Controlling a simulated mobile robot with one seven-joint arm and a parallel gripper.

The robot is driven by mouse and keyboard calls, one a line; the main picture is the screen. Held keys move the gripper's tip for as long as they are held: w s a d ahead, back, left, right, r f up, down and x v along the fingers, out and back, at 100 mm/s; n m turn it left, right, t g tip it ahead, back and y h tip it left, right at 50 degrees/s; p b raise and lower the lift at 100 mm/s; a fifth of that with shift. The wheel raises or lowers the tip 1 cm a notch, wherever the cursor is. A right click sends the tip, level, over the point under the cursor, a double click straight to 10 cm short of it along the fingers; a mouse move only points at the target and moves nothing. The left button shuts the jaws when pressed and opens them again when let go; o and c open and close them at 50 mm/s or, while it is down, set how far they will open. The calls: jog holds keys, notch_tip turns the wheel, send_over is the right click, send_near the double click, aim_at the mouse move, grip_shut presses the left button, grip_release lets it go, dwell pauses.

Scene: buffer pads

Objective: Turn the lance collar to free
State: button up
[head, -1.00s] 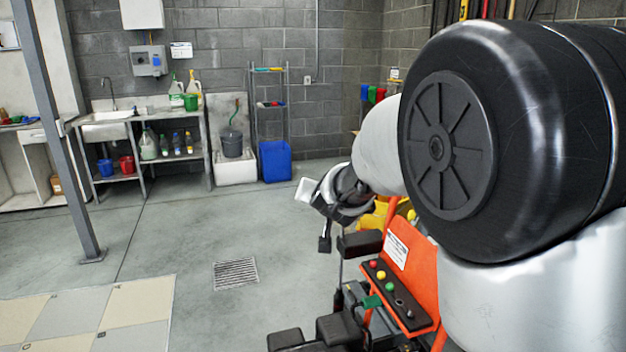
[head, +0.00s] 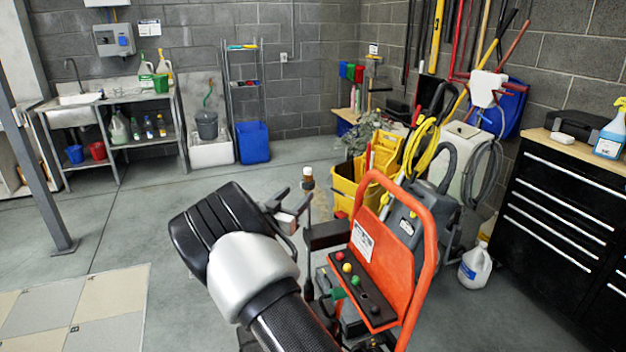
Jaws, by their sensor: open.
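An orange machine frame (head: 385,262) with a looped handle stands right of my arm. Its black panel (head: 362,290) carries red, yellow and green knobs, with a green piece at its left edge. An upright dark post (head: 308,250) stands at the machine's left side. A small white-topped, brown-banded part (head: 308,180) shows above it; I cannot tell whether it belongs to the post. No lance collar can be made out for certain. My gripper (head: 287,209) is open, seen from behind my wrist, close left of the post. Nothing shows between its fingers; contact cannot be judged.
A yellow mop bucket (head: 347,190) and a grey machine with hoses (head: 470,170) stand behind the orange frame. A black drawer cabinet (head: 560,215) and a white jug (head: 475,265) are at right.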

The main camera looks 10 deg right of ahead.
jog(key=x, duration=1.2)
jog(key=shift+w+d+b, duration=0.15)
jog(key=shift+w+b, duration=0.1)
jog(key=shift+b, duration=0.15)
jog(key=c, duration=1)
jog(key=shift+c, duration=0.2)
